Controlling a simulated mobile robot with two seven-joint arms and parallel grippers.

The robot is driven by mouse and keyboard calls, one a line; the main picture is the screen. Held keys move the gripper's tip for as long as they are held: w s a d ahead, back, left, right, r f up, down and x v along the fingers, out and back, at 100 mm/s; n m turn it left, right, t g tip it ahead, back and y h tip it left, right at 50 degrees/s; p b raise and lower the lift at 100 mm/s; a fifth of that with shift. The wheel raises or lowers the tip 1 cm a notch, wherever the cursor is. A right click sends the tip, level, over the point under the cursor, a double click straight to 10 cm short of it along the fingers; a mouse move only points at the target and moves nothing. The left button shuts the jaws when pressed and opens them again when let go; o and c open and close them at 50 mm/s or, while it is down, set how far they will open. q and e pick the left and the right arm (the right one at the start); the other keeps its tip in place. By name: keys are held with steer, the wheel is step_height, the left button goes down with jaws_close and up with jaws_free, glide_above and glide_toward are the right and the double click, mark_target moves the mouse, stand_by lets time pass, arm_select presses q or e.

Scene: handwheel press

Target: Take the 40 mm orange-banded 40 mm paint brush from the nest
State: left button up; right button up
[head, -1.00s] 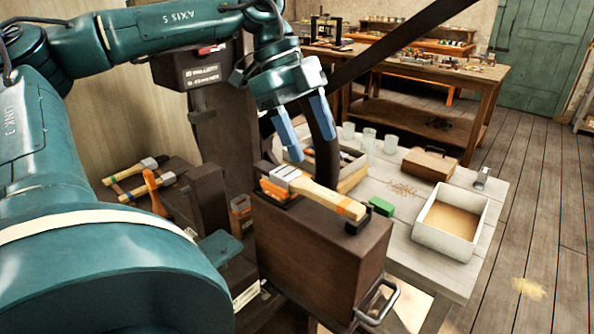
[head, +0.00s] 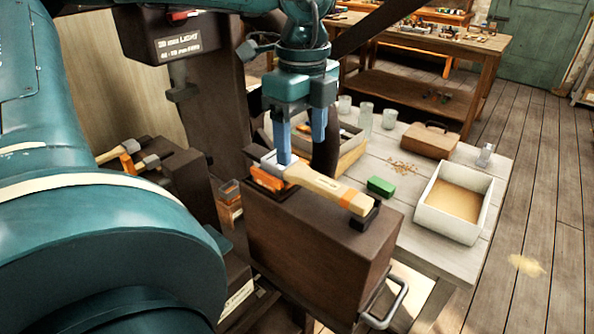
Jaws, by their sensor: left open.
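The paint brush (head: 328,188) lies on top of a dark brown block (head: 310,236), its pale wooden handle pointing right and toward me. Its metal ferrule and bristle end rest at an orange nest piece (head: 267,180), and its handle end rests in a dark holder (head: 364,216). My left gripper (head: 300,150) is open and points down at the ferrule end of the brush. One blue finger overlaps the brush near the ferrule; the other appears behind it. I cannot tell whether they touch it. My right gripper is not in view.
Other brushes (head: 128,155) lie on a dark stand at the left. A metal handle (head: 386,303) juts from the block's front. Behind are a green block (head: 381,186), a white sand-filled box (head: 431,213) and glass jars on a pale table. The press column stands close to my left arm.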

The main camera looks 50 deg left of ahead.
mark_target(301, 170)
arm_select(q)
steer(key=shift+w+a+f+p, duration=0.1)
steer(key=shift+a+f+p, duration=0.1)
steer(key=shift+f, duration=1.2)
steer(key=shift+w+a+f+p, duration=0.1)
steer(key=shift+f+p, duration=0.05)
steer(key=shift+f, duration=1.2)
steer(key=shift+c, duration=0.2)
steer(key=c, duration=1.1)
